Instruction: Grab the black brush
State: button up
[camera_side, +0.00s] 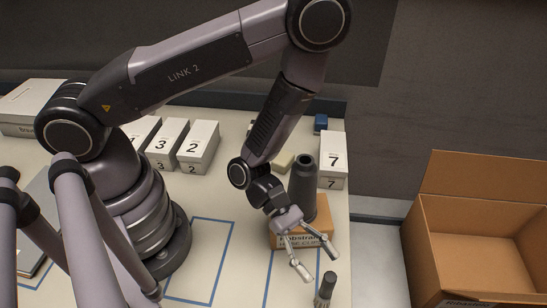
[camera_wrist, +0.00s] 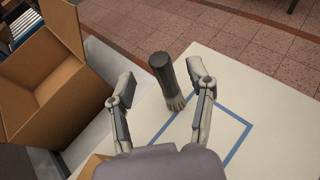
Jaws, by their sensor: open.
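The black brush (camera_wrist: 161,72) stands upright on the white table, its dark handle up and a paler ribbed part at its base. In the side view the brush (camera_side: 326,289) is at the bottom edge, its lower end cut off. My gripper (camera_side: 317,264) is open and empty, pointing down toward the brush from just behind it. In the wrist view my gripper (camera_wrist: 160,75) has one finger on each side of the brush, with the right finger closer to it. I cannot tell how far the fingertips are from the brush in depth.
A dark grey bottle-shaped piece (camera_side: 303,187) stands by a labelled cardboard box (camera_side: 290,238) behind my gripper. Numbered white boxes (camera_side: 199,146) stand at the back. A large open carton (camera_side: 470,240) is off to the right. Blue outlines (camera_side: 213,265) mark clear table areas.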

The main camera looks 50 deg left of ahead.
aim_at(331, 277)
jog(key=x, duration=0.3)
jog(key=shift+d+f, duration=0.1)
jog(key=shift+d, duration=0.2)
grip_shut()
